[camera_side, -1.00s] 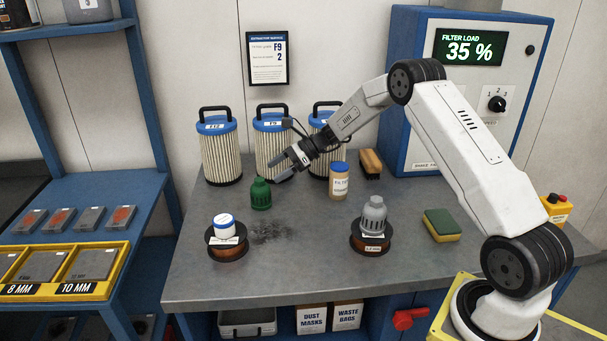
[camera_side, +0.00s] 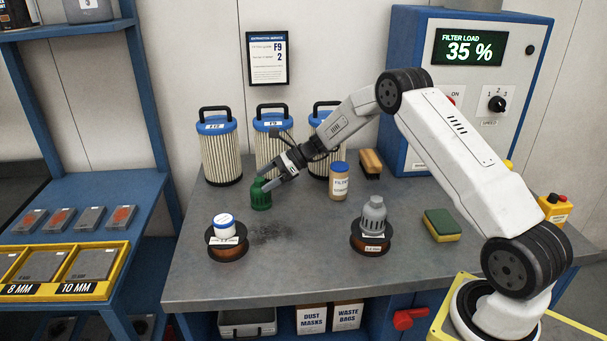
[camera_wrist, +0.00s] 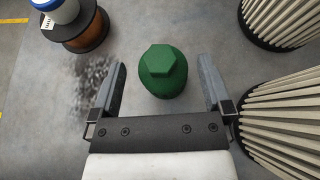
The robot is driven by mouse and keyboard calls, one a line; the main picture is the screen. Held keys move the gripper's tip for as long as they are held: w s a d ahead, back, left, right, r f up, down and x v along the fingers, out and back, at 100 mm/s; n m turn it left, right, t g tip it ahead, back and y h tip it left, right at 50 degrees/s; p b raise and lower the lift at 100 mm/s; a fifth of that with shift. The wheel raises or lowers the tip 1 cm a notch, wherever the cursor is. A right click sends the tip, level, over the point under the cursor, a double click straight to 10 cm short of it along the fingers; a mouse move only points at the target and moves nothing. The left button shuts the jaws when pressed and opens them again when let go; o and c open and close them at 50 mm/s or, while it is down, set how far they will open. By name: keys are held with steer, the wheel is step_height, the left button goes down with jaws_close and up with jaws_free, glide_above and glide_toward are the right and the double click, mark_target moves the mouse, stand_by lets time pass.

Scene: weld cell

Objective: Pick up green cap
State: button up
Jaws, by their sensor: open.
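The green cap (camera_side: 260,194) stands upright on the grey workbench, in front of the filter cartridges. In the wrist view the green cap (camera_wrist: 163,71) shows a hexagonal top and lies between the two fingers, towards their tips, with a gap on each side. My gripper (camera_side: 268,181) is open and empty and reaches down from the right, right beside the cap in the side view. In the wrist view my gripper (camera_wrist: 160,72) has its fingers wide apart, neither touching the cap.
Pleated filter cartridges (camera_side: 220,150) stand behind the cap; some are close to the right finger in the wrist view. A spool with a white-and-blue jar (camera_side: 223,226) is at front left. A spool with a grey cap (camera_side: 373,215) and a labelled jar (camera_side: 339,182) stand to the right.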

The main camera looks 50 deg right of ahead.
mark_target(254, 186)
steer(key=shift+x, duration=2.05)
steer(key=shift+f, duration=0.1)
jaws_close()
